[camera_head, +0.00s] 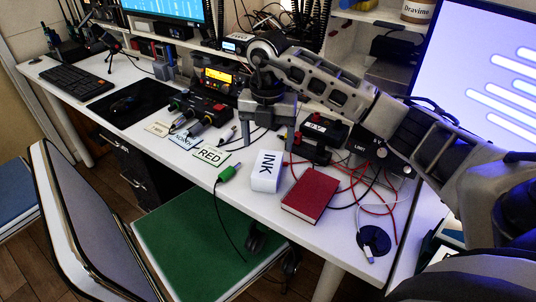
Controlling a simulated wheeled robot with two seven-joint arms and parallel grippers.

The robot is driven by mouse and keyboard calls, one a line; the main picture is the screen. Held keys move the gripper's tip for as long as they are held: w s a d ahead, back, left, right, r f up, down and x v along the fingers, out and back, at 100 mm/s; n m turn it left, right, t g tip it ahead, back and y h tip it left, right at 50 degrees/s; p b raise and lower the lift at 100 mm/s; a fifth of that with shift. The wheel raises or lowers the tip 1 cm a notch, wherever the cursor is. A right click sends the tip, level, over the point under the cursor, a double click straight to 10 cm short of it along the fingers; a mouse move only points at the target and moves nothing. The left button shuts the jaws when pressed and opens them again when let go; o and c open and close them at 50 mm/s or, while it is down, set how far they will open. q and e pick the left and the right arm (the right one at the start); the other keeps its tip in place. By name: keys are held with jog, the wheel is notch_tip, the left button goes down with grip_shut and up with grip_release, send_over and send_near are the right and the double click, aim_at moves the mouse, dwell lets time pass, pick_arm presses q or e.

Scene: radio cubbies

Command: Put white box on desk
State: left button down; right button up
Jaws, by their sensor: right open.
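A white box (264,181) marked INK stands on the white desk (240,201), near its front edge. It lies just left of a red book (310,194). My right gripper (268,142) points down just behind the box in the picture. Its two fingers are spread apart with nothing seen between them. I cannot tell how high the fingertips are above the desk. My left gripper is not in view.
A black device with red terminals (318,138) and loose red and black cables are right of the gripper. RED and other label cards (211,155) and a green connector (228,173) lie to the left. A green-seated chair (185,240) is at the desk's front.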

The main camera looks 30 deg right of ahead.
aim_at(268, 163)
jog(key=shift+r, duration=1.7)
